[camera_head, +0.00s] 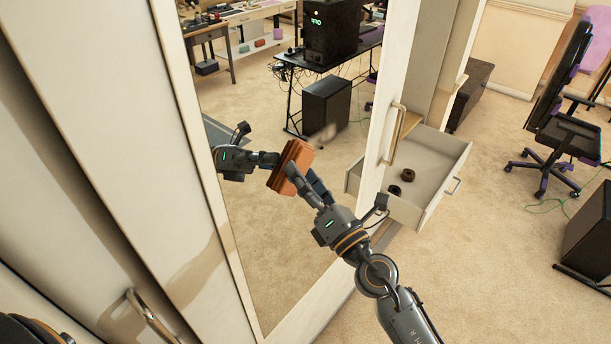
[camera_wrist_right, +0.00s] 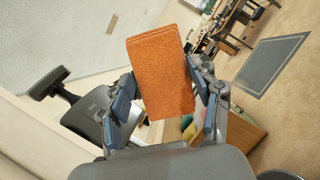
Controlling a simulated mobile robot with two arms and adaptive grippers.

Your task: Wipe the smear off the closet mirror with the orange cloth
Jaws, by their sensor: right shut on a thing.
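The closet mirror (camera_head: 275,250) fills the tall door panel in the middle of the head view and reflects the room. A faint pale-brown smear (camera_head: 322,137) shows on it, above and right of the cloth. My right gripper (camera_head: 308,186) is shut on the orange cloth (camera_head: 290,166), a folded block held out toward the mirror. The cloth and its reflection meet; I cannot tell whether it presses on the glass. In the right wrist view the cloth (camera_wrist_right: 160,78) sits between both fingers. My left gripper is not in view.
An open drawer (camera_head: 437,178) with two dark round things juts out right of the mirror. A door handle (camera_head: 396,133) stands near my right wrist; another handle (camera_head: 150,318) is at lower left. An office chair (camera_head: 560,120) stands far right.

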